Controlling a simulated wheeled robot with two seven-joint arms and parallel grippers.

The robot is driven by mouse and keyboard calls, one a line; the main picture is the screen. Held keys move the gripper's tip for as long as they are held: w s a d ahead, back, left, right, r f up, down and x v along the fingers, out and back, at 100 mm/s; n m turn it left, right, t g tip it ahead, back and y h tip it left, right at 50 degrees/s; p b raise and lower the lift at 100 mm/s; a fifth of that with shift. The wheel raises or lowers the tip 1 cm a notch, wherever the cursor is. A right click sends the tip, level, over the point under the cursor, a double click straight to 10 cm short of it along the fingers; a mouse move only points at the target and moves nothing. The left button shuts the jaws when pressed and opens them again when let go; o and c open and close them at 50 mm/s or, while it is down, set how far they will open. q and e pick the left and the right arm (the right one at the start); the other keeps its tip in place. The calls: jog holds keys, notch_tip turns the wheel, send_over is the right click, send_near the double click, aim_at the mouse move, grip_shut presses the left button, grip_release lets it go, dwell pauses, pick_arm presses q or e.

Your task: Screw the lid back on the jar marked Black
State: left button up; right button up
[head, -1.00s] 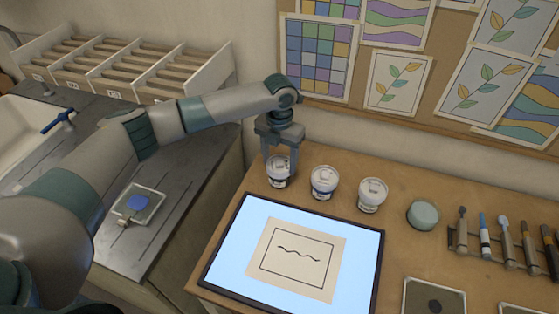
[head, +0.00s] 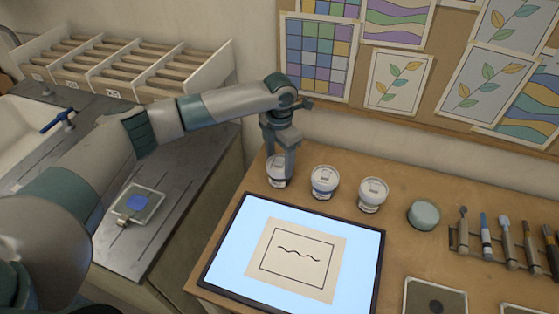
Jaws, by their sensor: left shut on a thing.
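Three small white jars stand in a row at the back of the wooden table: the leftmost jar (head: 277,181), the middle jar (head: 324,185) and the right jar (head: 372,195). Their labels are too small to read. My left gripper (head: 281,166) points down over the leftmost jar and is shut at its top, on what appears to be its white lid. The fingers hide part of the lid and jar. The leftmost jar stands upright. My right gripper is not in view.
A lit light panel (head: 216,262) with a line drawing (head: 262,238) lies in front of the jars. A round greenish pot (head: 424,214) and a rack of several tools (head: 485,240) are to the right. The pinboard wall is close behind.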

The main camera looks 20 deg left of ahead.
pick_arm(q)
jog(key=shift+m, duration=0.5)
jog(key=o, duration=1.5)
jog(key=shift+c, duration=0.2)
jog(key=shift+r+p, duration=2.55)
jog(key=shift+r, duration=0.45)
